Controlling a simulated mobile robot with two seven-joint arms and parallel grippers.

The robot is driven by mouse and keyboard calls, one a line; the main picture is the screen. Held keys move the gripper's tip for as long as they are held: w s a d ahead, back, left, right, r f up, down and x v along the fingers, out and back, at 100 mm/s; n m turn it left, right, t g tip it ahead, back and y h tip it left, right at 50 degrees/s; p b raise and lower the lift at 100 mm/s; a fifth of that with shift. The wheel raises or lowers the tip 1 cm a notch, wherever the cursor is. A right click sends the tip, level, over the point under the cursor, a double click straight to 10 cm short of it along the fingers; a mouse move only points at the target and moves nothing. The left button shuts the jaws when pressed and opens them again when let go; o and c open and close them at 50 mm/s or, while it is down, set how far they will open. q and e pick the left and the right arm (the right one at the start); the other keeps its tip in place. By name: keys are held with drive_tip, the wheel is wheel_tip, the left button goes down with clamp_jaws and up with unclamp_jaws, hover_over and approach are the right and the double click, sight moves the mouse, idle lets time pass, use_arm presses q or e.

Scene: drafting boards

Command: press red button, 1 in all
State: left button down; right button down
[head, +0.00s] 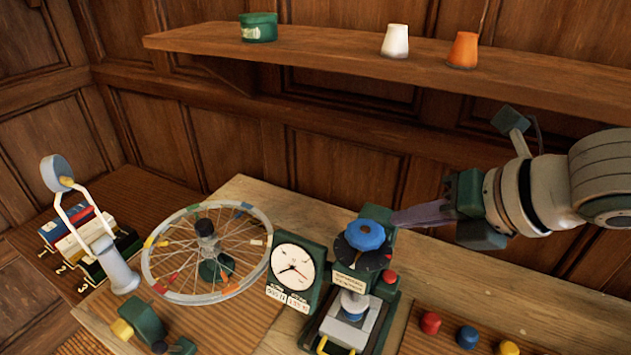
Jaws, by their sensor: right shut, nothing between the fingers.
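A small red button (390,277) sits on the right side of a dark green machine (388,240) that has a blue knob (366,235) on top. A second red round piece (430,322) stands on a brown mat or tray to the right, beside a blue one (467,337) and a yellow one (507,348). My right gripper (402,217) comes in from the right with its purple fingers shut and empty. In the picture its tips are beside the machine's top, above the red button; whether they touch the machine, I cannot tell. My left gripper is not in view.
A spoked wheel (207,250) and a dial gauge (296,270) stand left of the machine. A lamp-like stand (110,265) and numbered boxes are farther left. A shelf (330,62) with a green tin and two cups runs above. The board's right back is bare.

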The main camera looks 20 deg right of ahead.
drive_tip(key=shift+f, duration=0.1)
drive_tip(key=b, duration=0.8)
hover_over(389, 278)
drive_tip(key=f, duration=0.7)
drive_tip(key=shift+s+d+f, duration=0.1)
drive_tip(key=shift+s+d, duration=0.15)
drive_tip(key=shift+s, duration=0.15)
drive_tip(key=shift+f+b, duration=0.35)
drive_tip(key=shift+f, duration=0.4)
drive_tip(key=shift+f, duration=0.4)
